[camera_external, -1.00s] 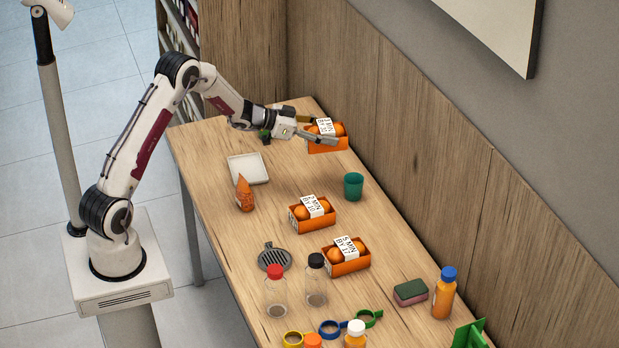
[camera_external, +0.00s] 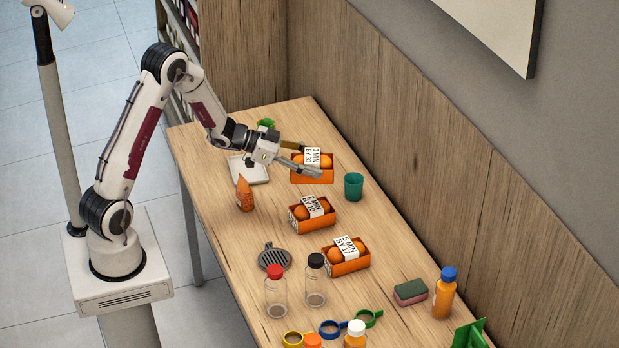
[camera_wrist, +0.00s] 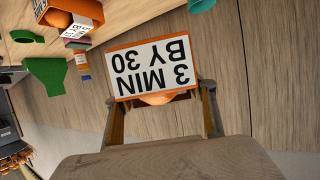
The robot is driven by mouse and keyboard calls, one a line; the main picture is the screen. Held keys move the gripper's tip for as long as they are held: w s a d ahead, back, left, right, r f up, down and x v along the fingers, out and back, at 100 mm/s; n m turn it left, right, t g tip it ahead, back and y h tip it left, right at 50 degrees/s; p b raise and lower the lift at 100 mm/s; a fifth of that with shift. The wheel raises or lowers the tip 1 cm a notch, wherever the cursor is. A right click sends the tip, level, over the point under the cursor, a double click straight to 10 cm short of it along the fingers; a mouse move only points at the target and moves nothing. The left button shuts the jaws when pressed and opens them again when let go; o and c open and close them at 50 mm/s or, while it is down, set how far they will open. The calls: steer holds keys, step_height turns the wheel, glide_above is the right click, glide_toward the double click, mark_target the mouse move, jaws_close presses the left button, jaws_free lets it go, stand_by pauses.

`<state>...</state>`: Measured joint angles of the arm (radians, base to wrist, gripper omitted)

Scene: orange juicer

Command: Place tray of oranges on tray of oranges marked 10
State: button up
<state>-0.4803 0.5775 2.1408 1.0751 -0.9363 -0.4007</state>
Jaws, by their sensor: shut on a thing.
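My gripper (camera_external: 305,160) is shut on an orange tray of oranges (camera_external: 312,177) with a white label reading "3 MIN BY 30". In the wrist view this tray (camera_wrist: 152,72) sits between my fingers (camera_wrist: 162,105), its label reading upside down. The tray marked "BY 10" (camera_external: 313,221) stands on the table nearer the camera, apart from the held tray and directly below it in the picture. It holds oranges under a white label. How high the held tray is above the table is hard to tell.
Another tray of oranges, marked "5 MIN BY 17" (camera_external: 349,268), stands nearer the camera. A green cup (camera_external: 353,187) is close to the right of the held tray. Bottles and a sponge (camera_external: 410,292) are nearer.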

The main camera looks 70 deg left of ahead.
steer(key=shift+f, duration=0.1)
glide_above(312, 204)
steer(key=shift+f, duration=2.8)
steer(key=shift+f, duration=2.1)
steer(key=shift+f, duration=0.1)
steer(key=o, duration=1.3)
steer(key=v, duration=1.2)
steer(key=shift+r, duration=0.2)
